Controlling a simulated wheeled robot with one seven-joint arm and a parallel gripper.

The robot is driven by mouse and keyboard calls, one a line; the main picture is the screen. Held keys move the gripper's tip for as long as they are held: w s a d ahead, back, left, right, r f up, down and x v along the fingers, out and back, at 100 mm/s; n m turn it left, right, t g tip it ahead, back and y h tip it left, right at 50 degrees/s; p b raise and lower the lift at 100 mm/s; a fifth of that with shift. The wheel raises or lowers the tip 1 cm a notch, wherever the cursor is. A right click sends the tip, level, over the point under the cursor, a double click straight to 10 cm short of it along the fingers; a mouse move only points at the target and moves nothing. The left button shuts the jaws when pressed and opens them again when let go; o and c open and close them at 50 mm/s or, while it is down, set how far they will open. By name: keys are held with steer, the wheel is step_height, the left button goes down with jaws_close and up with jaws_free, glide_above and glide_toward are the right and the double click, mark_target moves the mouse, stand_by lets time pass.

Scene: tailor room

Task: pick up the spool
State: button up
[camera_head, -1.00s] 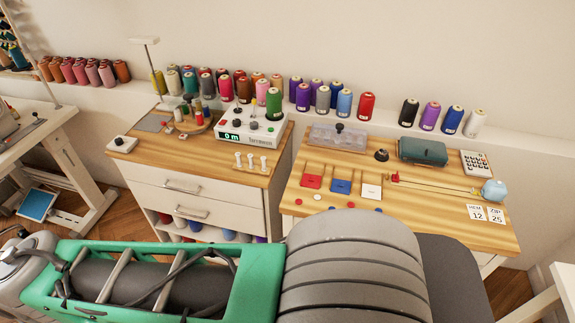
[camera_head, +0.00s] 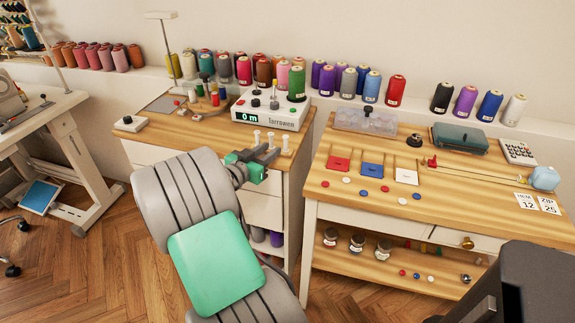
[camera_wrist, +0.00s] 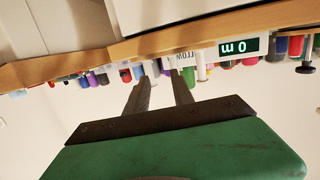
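A large green spool (camera_head: 296,84) stands by the white winding device (camera_head: 270,110), whose display reads 0 m. I cannot tell which spool the task means. My gripper (camera_head: 262,154) is at the cabinet's front edge, close to the white spools. In the upside-down wrist view, its two fingers (camera_wrist: 160,80) are apart with nothing held between them. A white spool (camera_wrist: 200,72) shows just beyond the right fingertip.
Coloured thread cones (camera_head: 323,80) line the wall ledge. The right table (camera_head: 325,209) bears swatches, a teal box (camera_head: 460,137) and a clear case (camera_head: 366,120). A gap separates it from the left cabinet (camera_head: 139,153). Open floor (camera_head: 115,270) lies at front left.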

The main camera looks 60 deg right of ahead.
mark_target(285, 143)
steer(key=shift+s+d+r+m+g+h, duration=0.15)
steer(key=shift+s+d+m+g+h, duration=0.2)
steer(key=shift+s+d+h, duration=0.65)
steer(key=shift+y, duration=0.3)
steer(key=d, duration=0.5)
steer(key=s+d, duration=0.1)
steer(key=d, duration=0.1)
steer(key=shift+d+r+p, duration=0.25)
steer(key=shift+p, duration=0.1)
jaws_close()
steer(key=shift+a, duration=0.1)
